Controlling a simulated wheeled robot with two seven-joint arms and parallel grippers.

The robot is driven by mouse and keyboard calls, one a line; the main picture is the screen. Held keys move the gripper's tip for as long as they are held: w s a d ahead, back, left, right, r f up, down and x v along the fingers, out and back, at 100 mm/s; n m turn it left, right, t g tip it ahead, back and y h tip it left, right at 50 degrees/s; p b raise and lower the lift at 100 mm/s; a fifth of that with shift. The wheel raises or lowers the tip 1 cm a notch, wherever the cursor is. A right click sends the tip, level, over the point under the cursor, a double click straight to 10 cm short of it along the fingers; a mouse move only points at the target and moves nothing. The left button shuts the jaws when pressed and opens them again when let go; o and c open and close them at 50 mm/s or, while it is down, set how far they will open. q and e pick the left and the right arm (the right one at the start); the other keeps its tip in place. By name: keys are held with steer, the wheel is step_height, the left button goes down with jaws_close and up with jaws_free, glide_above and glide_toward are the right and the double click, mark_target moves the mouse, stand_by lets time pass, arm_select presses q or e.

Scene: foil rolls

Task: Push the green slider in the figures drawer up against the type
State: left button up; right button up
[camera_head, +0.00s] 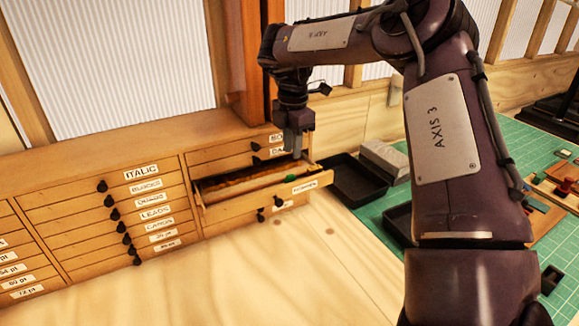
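The figures drawer (245,208) is pulled out from the right column of the wooden cabinet; the lettering on its front label (305,186) is too small to read surely. A small green slider (290,179) shows inside near the drawer's front right. Dark contents, perhaps type, lie further back and left. My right gripper (293,152) points down above the back right of the open drawer, above and behind the slider. Its fingers look close together, but whether they are shut is unclear. My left gripper is not in view.
The cabinet (60,210) has several shut, labelled drawers with dark knobs. A black tray (350,180) and a grey block (385,158) stand right of the open drawer. A green mat (510,135) covers the right side. The wooden surface (270,270) in front is clear.

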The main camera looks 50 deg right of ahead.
mark_target(290, 175)
steer(key=shift+w+a+m, duration=0.15)
steer(key=shift+w+m, duration=0.05)
steer(key=shift+m, duration=0.3)
steer(key=shift+f, duration=0.15)
step_height(290, 175, down, 8)
steer(key=shift+r, duration=0.25)
